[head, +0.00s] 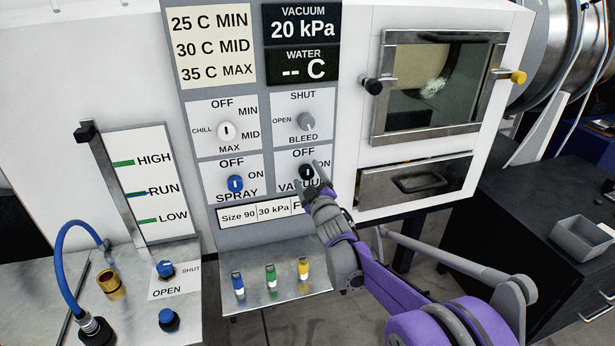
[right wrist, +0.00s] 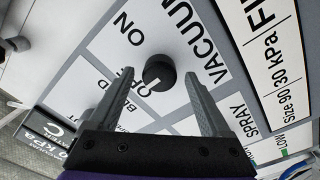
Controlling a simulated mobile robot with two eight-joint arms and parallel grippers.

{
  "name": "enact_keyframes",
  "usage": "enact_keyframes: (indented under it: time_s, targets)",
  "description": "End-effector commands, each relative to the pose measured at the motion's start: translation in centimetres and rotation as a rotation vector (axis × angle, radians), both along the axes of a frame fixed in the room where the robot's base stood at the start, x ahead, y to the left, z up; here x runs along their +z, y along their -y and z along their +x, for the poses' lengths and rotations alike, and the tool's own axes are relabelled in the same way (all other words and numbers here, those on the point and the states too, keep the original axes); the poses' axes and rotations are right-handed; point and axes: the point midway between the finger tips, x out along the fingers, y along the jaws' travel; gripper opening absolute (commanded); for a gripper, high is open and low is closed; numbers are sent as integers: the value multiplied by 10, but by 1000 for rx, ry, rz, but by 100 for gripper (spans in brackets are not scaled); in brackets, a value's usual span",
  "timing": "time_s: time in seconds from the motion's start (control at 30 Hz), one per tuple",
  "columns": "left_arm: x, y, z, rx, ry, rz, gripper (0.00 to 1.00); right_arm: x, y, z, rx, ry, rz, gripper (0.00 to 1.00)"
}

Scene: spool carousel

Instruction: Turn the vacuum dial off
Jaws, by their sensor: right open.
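The vacuum dial (head: 306,172) is a small black knob on the grey control panel, with OFF above it, ON to its right and VACUUM below. My right gripper (head: 311,177) is open at the dial, its fingers partly covering the ON and VACUUM labels. In the right wrist view the dial (right wrist: 158,70) sits between the two spread fingers (right wrist: 156,76), with a gap on each side. Its white pointer mark lies on the side toward OFF. The vacuum display (head: 303,25) reads 20 kPa. My left gripper is not in view.
The blue spray dial (head: 235,184) is left of the vacuum dial. The bleed knob (head: 306,121) and chill knob (head: 227,131) are above. A metal drawer (head: 415,181) is to the right. A shelf (head: 255,295) with small coloured switches is below.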

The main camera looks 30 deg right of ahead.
Motion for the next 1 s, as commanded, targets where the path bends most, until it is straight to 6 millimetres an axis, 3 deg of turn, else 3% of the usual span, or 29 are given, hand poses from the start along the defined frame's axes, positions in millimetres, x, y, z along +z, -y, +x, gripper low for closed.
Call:
enact_keyframes:
  time_s: [0.5,0.7,1.0]
  targets:
    - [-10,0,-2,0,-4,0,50,-4,-21,-89,-1,0,-1,82]
    - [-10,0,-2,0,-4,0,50,-5,-24,-100,-1,-1,-1,82]
    - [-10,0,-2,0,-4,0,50,-4,-24,-100,0,0,-1,82]
